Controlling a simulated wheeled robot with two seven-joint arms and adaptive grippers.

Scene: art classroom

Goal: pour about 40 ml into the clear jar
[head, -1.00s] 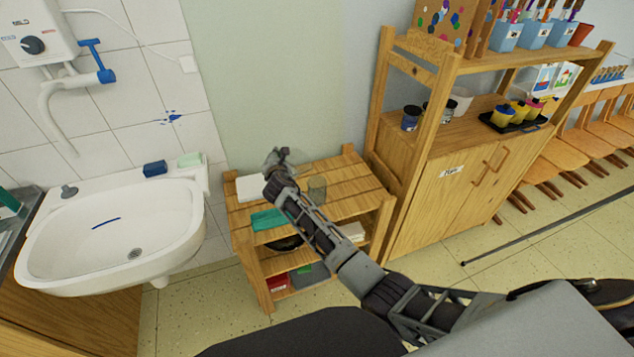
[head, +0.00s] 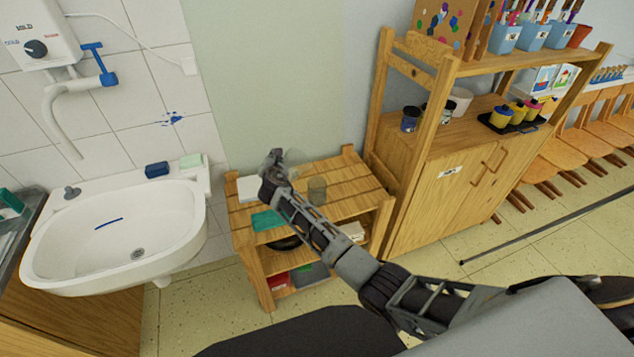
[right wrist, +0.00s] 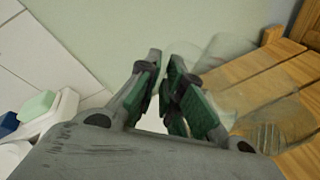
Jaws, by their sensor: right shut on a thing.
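The clear jar (head: 317,190) stands upright on the slatted top of a low wooden shelf, just right of my right gripper. What looks like the same jar shows at the lower right of the right wrist view (right wrist: 277,125). My right gripper (head: 273,160) is over the back left of the shelf top. In the right wrist view its green-padded fingers (right wrist: 167,85) are close together. A faint, see-through shape (right wrist: 228,52) shows beside the fingertips; it seems to be the held thing, but its outline and any liquid are unclear. My left gripper is out of view.
The low wooden shelf (head: 345,175) also bears a teal cloth (head: 267,221) and a white item (head: 247,188). A sink (head: 100,245) stands to the left. A tall wooden cabinet (head: 440,195) with pots stands close on the right.

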